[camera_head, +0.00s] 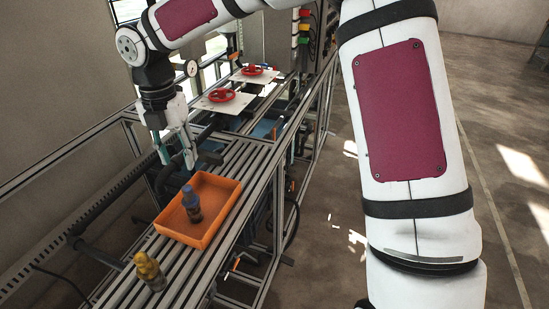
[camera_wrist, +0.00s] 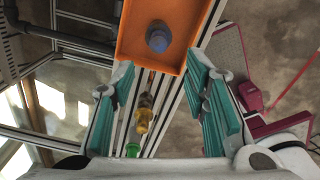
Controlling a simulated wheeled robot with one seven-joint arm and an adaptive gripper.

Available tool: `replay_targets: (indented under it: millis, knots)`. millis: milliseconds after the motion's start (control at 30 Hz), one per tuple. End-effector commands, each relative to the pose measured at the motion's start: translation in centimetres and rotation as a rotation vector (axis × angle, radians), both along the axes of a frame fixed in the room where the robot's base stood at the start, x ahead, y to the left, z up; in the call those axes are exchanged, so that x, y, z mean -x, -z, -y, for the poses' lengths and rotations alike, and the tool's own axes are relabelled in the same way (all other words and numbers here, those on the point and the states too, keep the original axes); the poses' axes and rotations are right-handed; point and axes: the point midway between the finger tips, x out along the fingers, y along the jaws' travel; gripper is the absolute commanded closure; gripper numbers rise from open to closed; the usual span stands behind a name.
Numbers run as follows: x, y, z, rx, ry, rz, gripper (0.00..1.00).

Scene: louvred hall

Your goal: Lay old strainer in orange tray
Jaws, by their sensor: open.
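The orange tray (camera_head: 233,195) sits on the slatted rail bench; it also shows at the top of the wrist view (camera_wrist: 127,38). A dark bottle-like thing with a blue top (camera_head: 191,203) stands upright in it, seen from above in the wrist view (camera_wrist: 158,39). A yellow-topped thing with a paler lower body (camera_head: 149,271) stands on the slats in front of the tray, also in the wrist view (camera_wrist: 144,116). I cannot tell which is the old strainer. My gripper (camera_head: 177,164) is open and empty, above the bench by the tray's far side; its teal fingers flank the wrist view (camera_wrist: 161,64).
A small green thing (camera_wrist: 132,150) shows low in the wrist view. Two red handwheels (camera_head: 221,95) (camera_head: 252,70) sit on pale plates farther along the bench. Metal frame rails border the bench. The floor to the right (camera_head: 505,120) looks clear.

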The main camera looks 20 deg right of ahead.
Motion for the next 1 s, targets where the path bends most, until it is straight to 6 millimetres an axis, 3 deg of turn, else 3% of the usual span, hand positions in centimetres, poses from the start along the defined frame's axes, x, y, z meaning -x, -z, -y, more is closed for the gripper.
replay_targets:
  millis: [167, 533, 800, 1000]
  knots:
    - [2.2, -1.8, 1.8, 0.07, 0.208, 0.049, 0.58]
    - [10.8, -7.9, 9.5, 0.09, 1.096, 0.272, 0.58]
    - [18.3, -11.2, 14.2, -0.146, 1.795, 0.374, 0.58]
    - [23.4, -11.8, 16.4, -0.42, 2.263, 0.318, 0.58]
